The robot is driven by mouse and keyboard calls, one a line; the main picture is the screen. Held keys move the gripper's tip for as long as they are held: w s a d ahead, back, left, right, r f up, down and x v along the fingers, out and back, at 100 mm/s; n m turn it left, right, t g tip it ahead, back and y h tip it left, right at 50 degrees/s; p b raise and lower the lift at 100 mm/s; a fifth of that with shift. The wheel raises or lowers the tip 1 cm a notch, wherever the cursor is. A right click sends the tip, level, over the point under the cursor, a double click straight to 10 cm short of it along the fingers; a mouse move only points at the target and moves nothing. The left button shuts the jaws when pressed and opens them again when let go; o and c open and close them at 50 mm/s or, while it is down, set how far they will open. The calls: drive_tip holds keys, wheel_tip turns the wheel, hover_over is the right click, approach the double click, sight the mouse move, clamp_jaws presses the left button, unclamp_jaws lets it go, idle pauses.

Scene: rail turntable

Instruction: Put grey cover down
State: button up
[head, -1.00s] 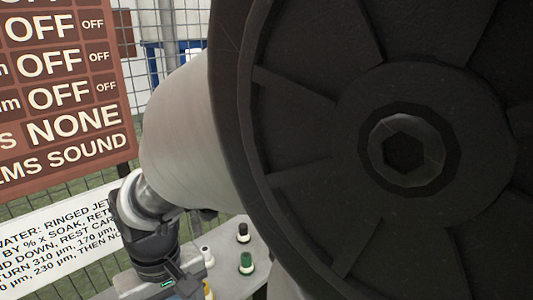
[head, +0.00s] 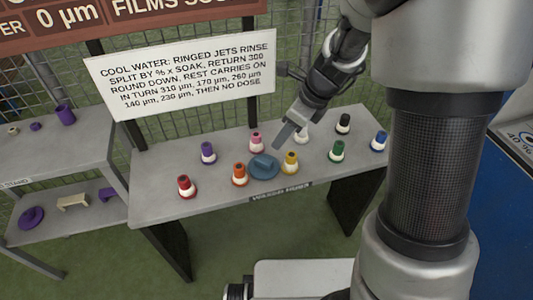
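A blue-grey round cover (head: 263,167) with a raised middle lies on the grey table, between the orange-topped and yellow-topped pieces. No other cover that is plainly grey shows. My gripper (head: 283,134) points down and left, just above and to the right of the blue-grey cover in the picture. A flat blue-grey tip shows at its end, too small to tell whether it is a finger or something held. I cannot tell whether the gripper touches anything.
On the grey table (head: 160,203) stand several coloured pieces, including red (head: 186,187), orange (head: 240,175), yellow (head: 290,163), green (head: 337,151) and blue (head: 379,141). A left shelf (head: 60,165) holds purple and cream items. A white sign (head: 180,75) hangs behind.

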sight(265, 160)
drive_tip(key=b+x, duration=0.5)
drive_tip(key=x, duration=0.9)
drive_tip(key=shift+a+f, duration=0.25)
drive_tip(key=shift+a, duration=0.05)
drive_tip(key=shift+r, duration=0.1)
drive_tip(key=shift+c, duration=0.4)
clamp_jaws()
